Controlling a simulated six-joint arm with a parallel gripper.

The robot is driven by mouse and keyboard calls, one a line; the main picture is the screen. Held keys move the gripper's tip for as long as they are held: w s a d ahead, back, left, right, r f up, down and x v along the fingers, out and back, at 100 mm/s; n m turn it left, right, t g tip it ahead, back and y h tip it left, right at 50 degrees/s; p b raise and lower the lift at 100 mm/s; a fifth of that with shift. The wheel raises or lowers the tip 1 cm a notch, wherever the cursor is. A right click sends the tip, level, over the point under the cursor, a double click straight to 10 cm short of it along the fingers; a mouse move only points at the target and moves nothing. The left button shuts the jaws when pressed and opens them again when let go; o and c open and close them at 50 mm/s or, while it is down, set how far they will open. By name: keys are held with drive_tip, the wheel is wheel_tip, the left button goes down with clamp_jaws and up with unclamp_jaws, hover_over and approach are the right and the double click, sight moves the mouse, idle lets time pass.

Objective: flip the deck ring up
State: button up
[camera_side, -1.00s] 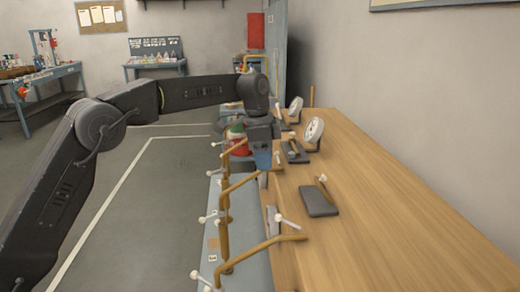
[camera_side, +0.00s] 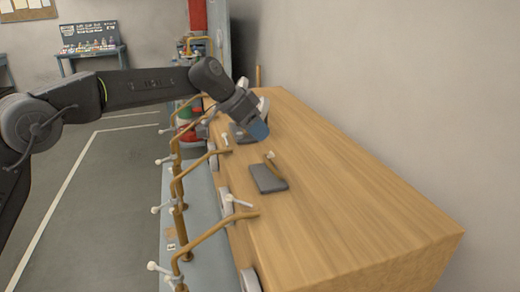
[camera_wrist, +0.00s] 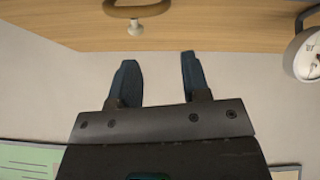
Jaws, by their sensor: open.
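My gripper (camera_side: 259,131) hangs tilted over the bench just beyond this plate, apart from the brass piece. In the wrist view my two dark blue fingers (camera_wrist: 158,62) are spread with nothing between them. A curved brass part (camera_wrist: 138,9) with a white knob (camera_wrist: 135,28) shows at that view's top edge, partly cut off; it may be the same ring.
Bent brass pipes (camera_side: 215,238) with white knobs line the left edge of the wooden bench (camera_side: 350,220). A round white gauge (camera_wrist: 308,55) is at the right of the wrist view. The bench's right side is clear.

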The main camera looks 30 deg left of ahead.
drive_tip(key=w+d+r+n+t+h, duration=0.1)
drive_tip(key=w+d+r+n+t, duration=0.15)
drive_tip(key=d+n, duration=0.2)
drive_tip(key=w+d+r+n+t+h, duration=0.1)
drive_tip(key=d+n+t, duration=0.25)
drive_tip(key=d, duration=0.25)
drive_tip(key=n+y, duration=1.7)
drive_tip(key=n, duration=1.6)
approach(273, 155)
drive_tip(key=shift+m+t, duration=0.3)
drive_tip(key=shift+t, duration=0.1)
drive_tip(key=x, duration=1)
drive_tip(key=shift+w+a+f, duration=0.15)
drive_tip(key=shift+a+f, duration=0.2)
drive_tip(key=shift+f, duration=0.05)
drive_tip(key=shift+c, duration=0.3)
drive_tip(key=c, duration=0.7)
